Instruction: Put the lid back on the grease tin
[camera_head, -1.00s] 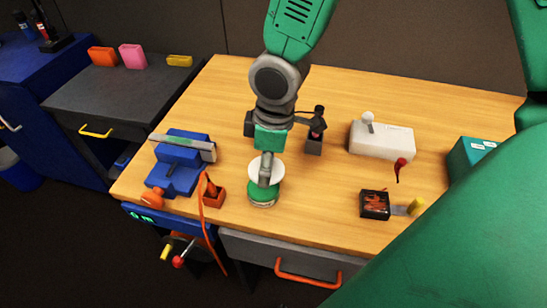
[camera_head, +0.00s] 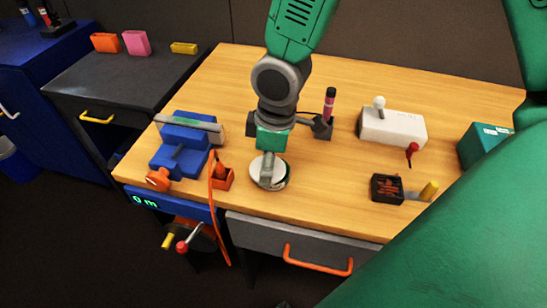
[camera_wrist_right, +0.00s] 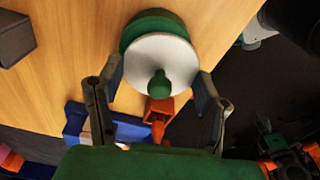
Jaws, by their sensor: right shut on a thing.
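The lid is a white disc (camera_head: 259,173) with a green knob, seen in the right wrist view (camera_wrist_right: 150,48). My right gripper (camera_head: 268,178) points down with its fingers on either side of the lid, also in the right wrist view (camera_wrist_right: 160,72), and is shut on it. The green grease tin (camera_head: 287,181) is directly under the lid and mostly hidden by it. In the right wrist view a green part of the tin (camera_wrist_right: 150,20) shows past the lid's far edge. I cannot tell if the lid is fully seated. My left gripper is not in view.
A blue vise (camera_head: 180,150) and an orange holder (camera_head: 222,178) with a cable stand left of the tin. A dark holder with a purple-capped tool (camera_head: 329,105) is behind it. Bare wood lies between.

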